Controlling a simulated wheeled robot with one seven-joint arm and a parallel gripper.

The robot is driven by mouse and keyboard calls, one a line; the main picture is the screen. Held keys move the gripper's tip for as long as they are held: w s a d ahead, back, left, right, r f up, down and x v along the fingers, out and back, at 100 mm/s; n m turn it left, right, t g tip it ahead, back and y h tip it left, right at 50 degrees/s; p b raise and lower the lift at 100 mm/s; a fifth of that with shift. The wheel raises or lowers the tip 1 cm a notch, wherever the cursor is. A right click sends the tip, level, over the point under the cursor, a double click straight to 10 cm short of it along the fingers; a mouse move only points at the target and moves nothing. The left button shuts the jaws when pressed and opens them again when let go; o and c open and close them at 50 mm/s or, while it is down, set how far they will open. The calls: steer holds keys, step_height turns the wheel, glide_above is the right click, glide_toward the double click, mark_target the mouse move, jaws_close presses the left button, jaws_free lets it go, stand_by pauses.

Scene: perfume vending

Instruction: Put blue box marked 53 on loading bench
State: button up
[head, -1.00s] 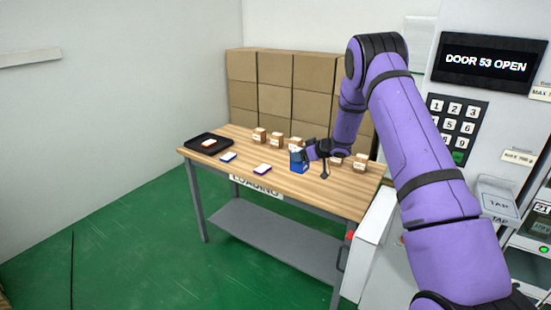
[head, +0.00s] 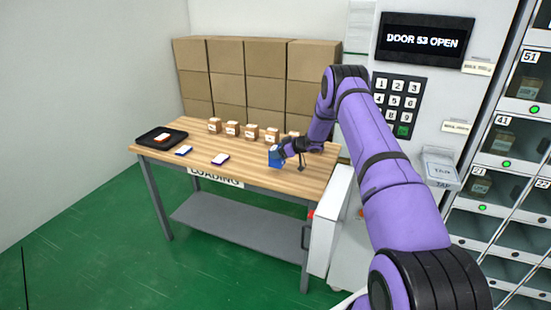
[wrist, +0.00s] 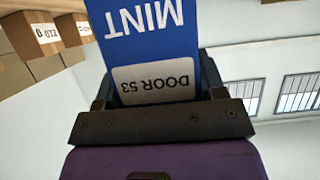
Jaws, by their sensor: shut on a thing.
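The blue box (wrist: 150,52) shows close up in the wrist view, with "MINT" and a white "DOOR 53" label upside down. My gripper (wrist: 160,118) is shut on it. In the head view the blue box (head: 275,156) is at the right part of the wooden loading bench (head: 240,178), and my gripper (head: 284,150) holds it from the right. The box is upright at or just above the bench top; I cannot tell whether its bottom touches.
Several small brown boxes (head: 232,129) stand along the bench's back. A black tray (head: 150,141) and two flat white-and-blue packets (head: 220,159) lie left of the blue box. Stacked cartons (head: 265,65) stand behind. The vending machine (head: 400,70) is on the right.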

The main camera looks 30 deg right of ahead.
steer(key=shift+f, duration=1.8)
steer(key=shift+f, duration=0.1)
steer(key=o, duration=1)
